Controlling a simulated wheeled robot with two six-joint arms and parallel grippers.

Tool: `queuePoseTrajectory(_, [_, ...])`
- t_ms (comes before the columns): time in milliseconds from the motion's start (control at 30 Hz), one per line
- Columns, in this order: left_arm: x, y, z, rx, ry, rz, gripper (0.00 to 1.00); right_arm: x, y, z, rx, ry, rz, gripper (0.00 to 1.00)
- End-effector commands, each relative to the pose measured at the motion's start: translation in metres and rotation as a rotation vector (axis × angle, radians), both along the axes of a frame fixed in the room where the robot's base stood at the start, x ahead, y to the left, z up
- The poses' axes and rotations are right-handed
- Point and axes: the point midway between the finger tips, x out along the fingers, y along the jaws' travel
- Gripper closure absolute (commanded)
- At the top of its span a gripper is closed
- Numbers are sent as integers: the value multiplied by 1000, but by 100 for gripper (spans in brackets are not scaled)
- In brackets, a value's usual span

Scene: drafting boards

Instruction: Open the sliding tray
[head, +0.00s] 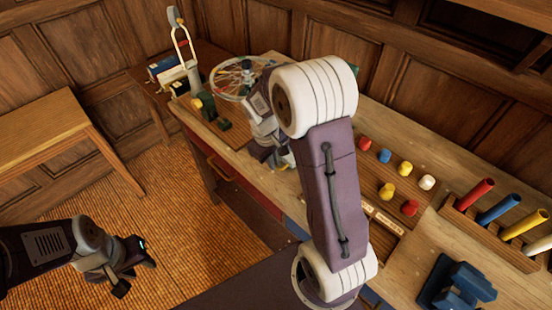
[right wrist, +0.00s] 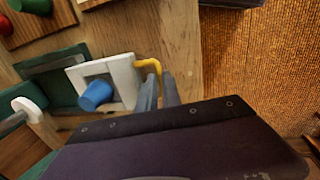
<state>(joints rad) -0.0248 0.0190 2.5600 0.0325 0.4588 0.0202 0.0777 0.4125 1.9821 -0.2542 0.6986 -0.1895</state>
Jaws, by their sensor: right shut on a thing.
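In the right wrist view a white square tray (right wrist: 118,76) with a blue knob (right wrist: 95,95) in its middle sits at a dark green base (right wrist: 50,68). A yellow handle (right wrist: 152,65) stands at the tray's right side. My right gripper (right wrist: 160,88) is shut at this handle, its two grey fingers close together; the exact grip is partly hidden. In the head view my right gripper (head: 275,158) is low over the bench's front edge, and my arm hides most of the tray. My left gripper (head: 138,273) is open and empty over the floor at the lower left.
The bench (head: 455,240) carries coloured knobs (head: 385,156), a rack of coloured tubes (head: 497,208), a blue device (head: 455,285) and a spoked wheel (head: 243,75). A drawer handle (head: 220,169) shows on its front. A wooden table (head: 40,130) stands left. The floor between is clear.

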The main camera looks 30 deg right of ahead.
Motion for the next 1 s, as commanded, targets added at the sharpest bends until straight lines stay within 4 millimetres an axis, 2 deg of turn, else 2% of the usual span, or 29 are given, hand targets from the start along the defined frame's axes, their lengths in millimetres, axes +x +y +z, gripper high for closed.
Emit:
queuePoseTrajectory(33, [0, 0, 0, 0, 0, 0, 64, 2, 0, 1, 0, -5, 1, 100])
queuePoseTrajectory(67, [0, 0, 0, 0, 0, 0, 64, 2, 0, 1, 0, -5, 1, 83])
queuePoseTrajectory(100, [0, 0, 0, 0, 0, 0, 64, 2, 0, 1, 0, -5, 1, 72])
queuePoseTrajectory(133, [0, 0, 0, 0, 0, 0, 64, 2, 0, 1, 1, -5, 1, 69])
queuePoseTrajectory(467, [0, 0, 1, 0, 0, 0, 64, 1, 0, 5, 0, -3, 1, 69])
queuePoseTrajectory(800, [0, 0, 8, 0, 0, 0, 64, -2, 12, 73, 0, -7, 1, 69])
queuePoseTrajectory(1000, [0, 0, 9, 0, 0, 0, 64, -4, 15, 90, 0, -4, 1, 69])
